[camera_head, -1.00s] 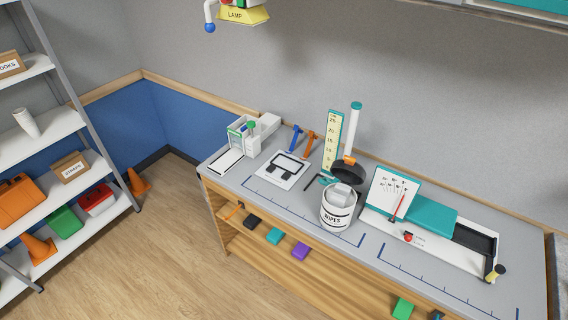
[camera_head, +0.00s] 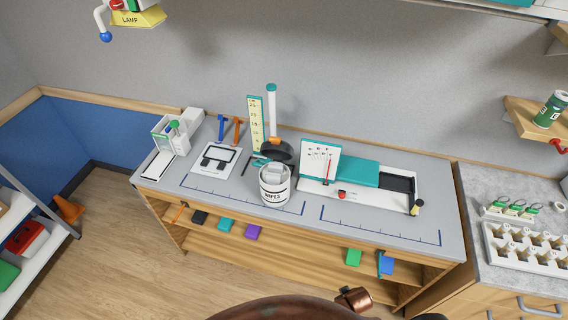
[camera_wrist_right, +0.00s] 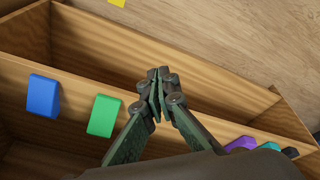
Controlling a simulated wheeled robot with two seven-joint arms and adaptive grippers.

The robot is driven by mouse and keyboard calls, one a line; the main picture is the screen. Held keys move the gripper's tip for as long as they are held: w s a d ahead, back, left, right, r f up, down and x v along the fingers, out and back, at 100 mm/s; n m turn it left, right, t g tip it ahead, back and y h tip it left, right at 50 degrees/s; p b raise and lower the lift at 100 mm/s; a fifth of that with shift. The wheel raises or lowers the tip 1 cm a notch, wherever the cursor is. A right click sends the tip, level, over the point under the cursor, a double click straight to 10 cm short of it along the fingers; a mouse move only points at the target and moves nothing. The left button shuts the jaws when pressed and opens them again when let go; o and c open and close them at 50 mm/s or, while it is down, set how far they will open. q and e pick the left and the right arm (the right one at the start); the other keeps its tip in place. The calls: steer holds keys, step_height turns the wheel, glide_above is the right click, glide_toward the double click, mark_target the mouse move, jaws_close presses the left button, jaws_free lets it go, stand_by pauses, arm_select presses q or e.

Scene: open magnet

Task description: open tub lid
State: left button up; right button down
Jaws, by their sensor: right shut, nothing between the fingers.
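The white tub marked WIPES (camera_head: 275,190) stands upright on the grey bench in the head view. White contents (camera_head: 274,173) show in its open mouth. A dark round lid (camera_head: 277,151) is tilted up behind the mouth; whether it is hinged to the tub I cannot tell. My right gripper (camera_wrist_right: 160,78) is shut and empty in the wrist view, over the wooden shelf front below the bench top. It is apart from the tub, which that view does not show. My left gripper is not in view.
A height scale (camera_head: 256,124) and a white column (camera_head: 272,108) stand behind the tub. A teal-and-white device (camera_head: 358,172) lies to its right. Green (camera_wrist_right: 104,115) and blue (camera_wrist_right: 43,95) blocks hang on the shelf front. The bench strip before the tub is clear.

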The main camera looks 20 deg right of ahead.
steer(key=w+r+n+t+p, duration=0.15)
steer(key=w+r, duration=0.35)
steer(key=r, duration=0.8)
steer(key=n+t+y+p, duration=0.2)
steer(key=n+t+y, duration=0.4)
steer(key=n+t, duration=1.1)
glide_toward(271, 141)
steer(key=s+r+n+g, duration=0.1)
steer(key=s+n+g, duration=0.2)
steer(key=s, duration=0.5)
steer(key=shift+w+d+r+p+x, duration=0.1)
steer(key=shift+d+p+x, duration=0.5)
steer(key=shift+x, duration=1.55)
steer(key=shift+w+d+r+p+x, duration=0.25)
steer(key=shift+p+x, duration=0.5)
steer(key=shift+x, duration=1.35)
steer(key=shift+d+f+p+x, duration=0.1)
steer(key=shift+d+p+x, duration=0.5)
steer(key=shift+x, duration=1.55)
steer(key=shift+a, duration=0.1)
